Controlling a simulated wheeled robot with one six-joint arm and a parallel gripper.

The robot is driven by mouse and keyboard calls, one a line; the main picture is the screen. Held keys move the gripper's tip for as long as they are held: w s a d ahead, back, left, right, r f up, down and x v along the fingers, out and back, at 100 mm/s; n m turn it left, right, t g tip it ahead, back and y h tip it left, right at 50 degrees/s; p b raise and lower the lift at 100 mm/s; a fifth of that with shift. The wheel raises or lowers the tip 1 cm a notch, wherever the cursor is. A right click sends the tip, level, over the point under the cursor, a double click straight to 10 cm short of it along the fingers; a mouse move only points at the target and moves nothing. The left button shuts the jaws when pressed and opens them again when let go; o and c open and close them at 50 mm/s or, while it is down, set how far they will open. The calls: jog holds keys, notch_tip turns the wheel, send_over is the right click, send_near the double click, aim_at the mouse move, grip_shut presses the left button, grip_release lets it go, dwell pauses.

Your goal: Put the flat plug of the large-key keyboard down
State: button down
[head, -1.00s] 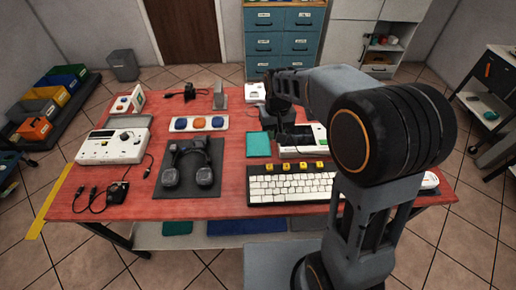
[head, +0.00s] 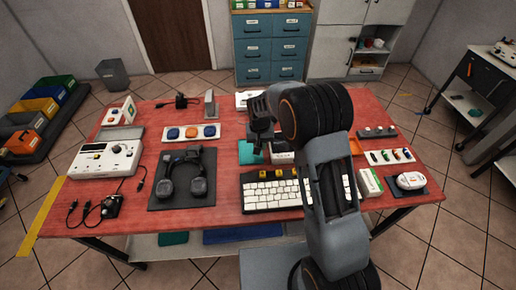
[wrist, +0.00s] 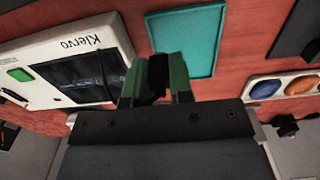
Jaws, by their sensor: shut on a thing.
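The large-key keyboard (head: 268,195), with white keys and yellow keys along its back edge, lies at the front of the red table. My gripper (head: 258,150) hangs over the table behind the keyboard, by the teal pad (head: 246,157). In the wrist view my gripper (wrist: 157,70) has green-edged fingers closed on a small dark thing (wrist: 157,78), taken to be the flat plug. The fingers hide most of it, and its cable cannot be made out. The teal pad (wrist: 187,40) is bare beside the fingertips, and a white Klervo device (wrist: 105,35) is on their other side.
A dark mat with a headset (head: 181,180) lies left of the keyboard. A panel with blue and orange buttons (head: 191,132) is behind it. A white box device (head: 106,158) stands at the left. My arm hides part of the table's right side.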

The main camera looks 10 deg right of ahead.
jog(key=shift+w+a+f, duration=0.15)
jog(key=shift+w+f, duration=0.7)
jog(key=shift+f, duration=0.2)
notch_tip(320, 180, down, 3)
jog(key=shift+r+p, duration=0.1)
jog(key=shift+p, duration=0.5)
jog(key=shift+w, duration=0.1)
jog(key=shift+f, duration=0.2)
jog(key=shift+f+b, duration=0.25)
jog(key=shift+b, duration=0.05)
jog(key=c, duration=1)
grip_release()
jog(key=shift+r, duration=0.1)
